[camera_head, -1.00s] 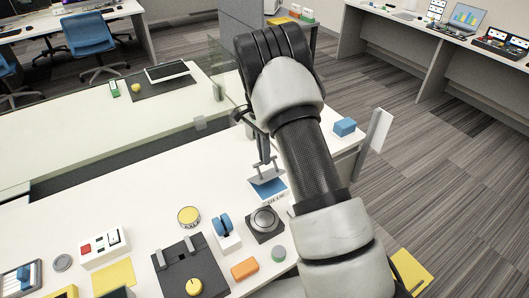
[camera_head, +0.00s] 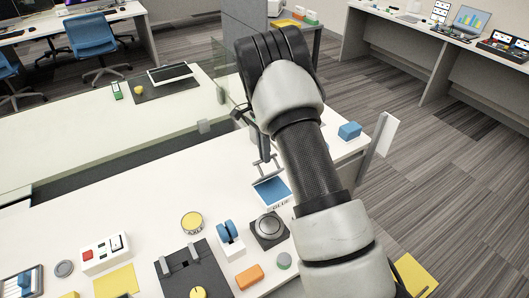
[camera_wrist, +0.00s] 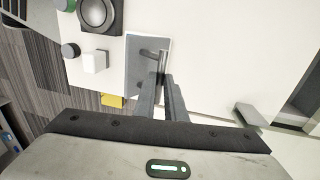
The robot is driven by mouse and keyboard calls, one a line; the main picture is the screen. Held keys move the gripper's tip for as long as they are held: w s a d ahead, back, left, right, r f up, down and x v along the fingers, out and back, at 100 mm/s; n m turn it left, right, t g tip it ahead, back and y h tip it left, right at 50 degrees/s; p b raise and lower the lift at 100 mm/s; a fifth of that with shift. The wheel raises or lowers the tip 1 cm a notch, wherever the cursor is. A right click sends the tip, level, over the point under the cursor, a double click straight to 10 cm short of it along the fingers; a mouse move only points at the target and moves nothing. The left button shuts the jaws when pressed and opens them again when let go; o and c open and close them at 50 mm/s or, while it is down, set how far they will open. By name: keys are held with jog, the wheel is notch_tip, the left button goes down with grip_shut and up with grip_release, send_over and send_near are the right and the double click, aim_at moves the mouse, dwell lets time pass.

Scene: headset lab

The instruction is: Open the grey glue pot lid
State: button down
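The glue pot (camera_head: 271,192) is a low box with a white rim, a blue panel and lettering that reads GLUE, on the near table. A thin grey bar handle (camera_head: 258,168) shows at its far side. In the wrist view the pot (camera_wrist: 133,82) has a grey-blue panel, with the handle (camera_wrist: 147,52) over its upper part. My gripper (camera_head: 265,158) points down at the handle. In the wrist view its fingers (camera_wrist: 163,78) are close together, with their tips at the handle. Whether they grip it is unclear. My arm hides the area to the right.
A dark square base with a round knob (camera_head: 269,227) stands close in front of the pot. A blue switch block (camera_head: 228,234), a yellow-topped tin (camera_head: 192,222), an orange block (camera_head: 249,277) and a green-grey cap (camera_head: 284,261) are near. A blue box (camera_head: 349,131) sits at the right edge.

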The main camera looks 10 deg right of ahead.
jog(key=c, duration=1.8)
grip_release()
jog(key=shift+s+f, duration=0.1)
jog(key=shift+f, duration=0.4)
jog(key=shift+r, duration=0.15)
jog(key=w+r, duration=0.1)
jog(key=r, duration=1)
jog(key=w+a+r+p, duration=0.1)
jog(key=r, duration=0.5)
jog(key=shift+w+r, duration=0.1)
jog(key=shift+w, duration=0.25)
